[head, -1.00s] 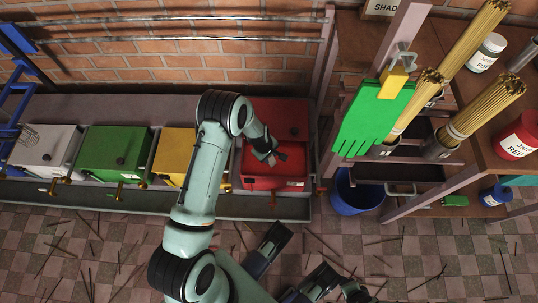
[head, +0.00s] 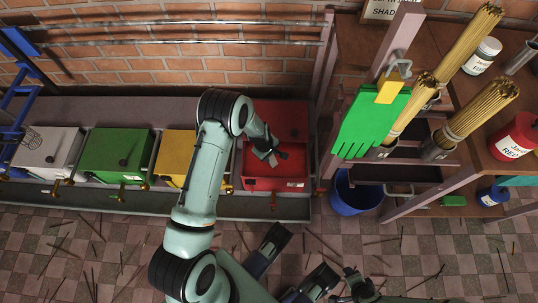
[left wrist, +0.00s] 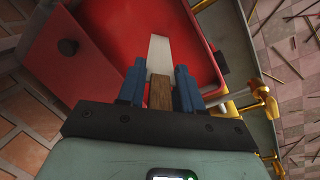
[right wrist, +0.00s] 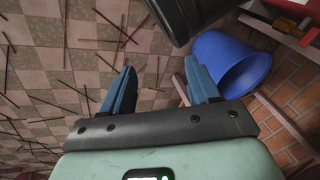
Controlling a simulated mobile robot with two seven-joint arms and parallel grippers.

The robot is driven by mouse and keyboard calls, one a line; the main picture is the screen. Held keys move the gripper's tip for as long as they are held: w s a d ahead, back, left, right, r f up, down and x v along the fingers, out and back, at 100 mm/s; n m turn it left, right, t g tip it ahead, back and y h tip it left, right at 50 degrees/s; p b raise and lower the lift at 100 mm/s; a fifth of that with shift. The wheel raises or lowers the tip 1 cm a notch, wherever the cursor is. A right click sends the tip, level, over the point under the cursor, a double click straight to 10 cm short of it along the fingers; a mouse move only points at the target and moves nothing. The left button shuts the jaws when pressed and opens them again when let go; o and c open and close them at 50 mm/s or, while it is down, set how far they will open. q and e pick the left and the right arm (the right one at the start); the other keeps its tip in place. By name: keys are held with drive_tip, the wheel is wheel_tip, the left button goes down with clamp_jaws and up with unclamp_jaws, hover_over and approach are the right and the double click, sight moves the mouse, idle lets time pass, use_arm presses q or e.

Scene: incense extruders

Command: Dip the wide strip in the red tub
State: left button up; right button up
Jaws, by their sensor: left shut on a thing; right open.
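The red tub (head: 275,183) stands at the right end of the row of tubs. It shows large in the left wrist view (left wrist: 215,62), with a lid and dark knob on the left and an open red basin on the right. My left gripper (head: 268,155) is over this tub. It is shut on the wide strip (left wrist: 159,55), which has a brown wooden part between the fingers and a pale flat end reaching over the basin. I cannot tell whether the pale end touches the liquid. My right gripper (right wrist: 158,92) is open and empty above the floor.
Yellow (head: 178,150), green (head: 115,150) and white (head: 48,148) tubs stand to the left, with brass taps in front. A blue bucket (head: 355,195) stands on the floor to the right, beside shelving with incense bundles and a hanging green glove (head: 370,120).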

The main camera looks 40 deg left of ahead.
use_arm(q)
drive_tip(key=shift+r, duration=0.45)
wheel_tip(320, 180, up, 5)
drive_tip(key=p, duration=0.3)
drive_tip(key=shift+f, duration=0.15)
wheel_tip(320, 180, up, 3)
drive_tip(key=shift+f+p, duration=0.1)
drive_tip(key=shift+p, duration=1.05)
use_arm(e)
drive_tip(key=s+a+r+g+y, duration=0.1)
drive_tip(key=s+a+r+g, duration=0.1)
drive_tip(key=s+a+r, duration=0.2)
drive_tip(key=s+r, duration=0.2)
drive_tip(key=s, duration=0.1)
drive_tip(key=shift+s+r+n, duration=0.25)
drive_tip(key=shift+r+n, duration=0.05)
use_arm(q)
drive_tip(key=shift+r, duration=0.2)
use_arm(e)
drive_tip(key=shift+a, duration=0.1)
